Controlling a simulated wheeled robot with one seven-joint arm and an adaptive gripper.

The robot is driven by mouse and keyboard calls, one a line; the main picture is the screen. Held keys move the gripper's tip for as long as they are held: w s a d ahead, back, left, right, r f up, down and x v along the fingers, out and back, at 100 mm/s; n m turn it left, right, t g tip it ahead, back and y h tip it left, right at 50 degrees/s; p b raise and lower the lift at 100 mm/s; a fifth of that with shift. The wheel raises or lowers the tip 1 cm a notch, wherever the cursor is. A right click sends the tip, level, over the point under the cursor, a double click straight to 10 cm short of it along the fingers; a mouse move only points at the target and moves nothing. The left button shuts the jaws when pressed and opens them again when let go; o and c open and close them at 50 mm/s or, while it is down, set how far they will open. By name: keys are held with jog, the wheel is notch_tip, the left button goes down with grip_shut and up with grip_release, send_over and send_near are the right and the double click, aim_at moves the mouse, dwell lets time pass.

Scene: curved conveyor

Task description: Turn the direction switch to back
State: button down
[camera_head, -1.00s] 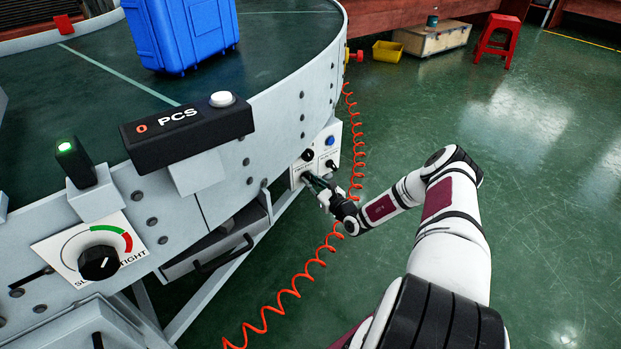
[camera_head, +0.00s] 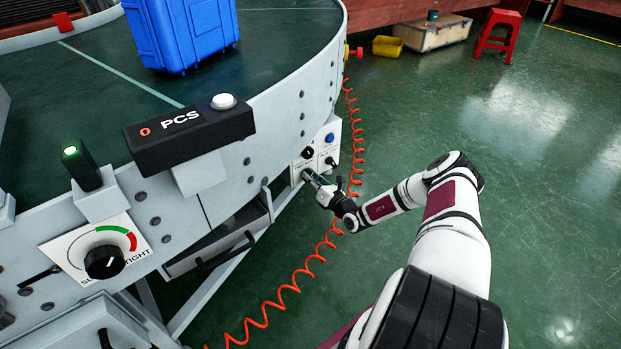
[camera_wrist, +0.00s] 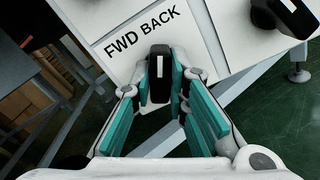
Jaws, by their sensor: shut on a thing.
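The direction switch is a black knob (camera_wrist: 159,66) with a white mark, below the words FWD and BACK on a white panel (camera_wrist: 205,45). In the wrist view the mark points up the picture, toward the word BACK. My gripper (camera_wrist: 160,88) has its teal-padded fingers on either side of the knob and is shut on it. In the head view my gripper (camera_head: 316,182) is at the lower left of the small control panel (camera_head: 328,146) on the conveyor's outer side. There the arm's end mostly hides the switch.
Another black knob (camera_wrist: 285,14) is at the wrist view's upper right. The panel also carries a blue button (camera_head: 330,138). A coiled orange cable (camera_head: 292,290) hangs close by my gripper. A blue case (camera_head: 182,35) stands on the conveyor (camera_head: 95,100). The floor at right is open.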

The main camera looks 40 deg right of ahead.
jog(key=shift+f, duration=0.1)
dwell(0.3)
jog(key=c, duration=1.6)
grip_release()
jog(key=shift+o, duration=0.2)
jog(key=s, duration=1.2)
jog(key=shift+d, duration=0.2)
